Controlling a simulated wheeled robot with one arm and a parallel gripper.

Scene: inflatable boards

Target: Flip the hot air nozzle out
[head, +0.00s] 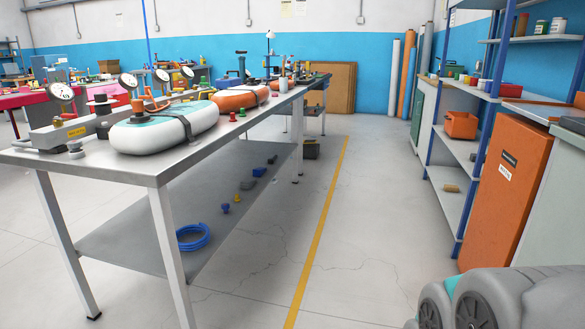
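I cannot make out a hot air nozzle in the head view. The long metal workbench (165,163) at the left carries a white and teal inflatable board (165,128) held by a dark strap. An orange and white inflatable board (240,97) lies farther along it. Several round dial gauges and small tools stand around the boards, too small to tell apart. My gripper is not in view.
A yellow line (318,232) runs along the open floor right of the workbench. A blue-framed shelf (462,150) and an orange cabinet (507,190) stand on the right. A grey rounded form with dark discs fills the bottom right corner; I cannot tell what it is.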

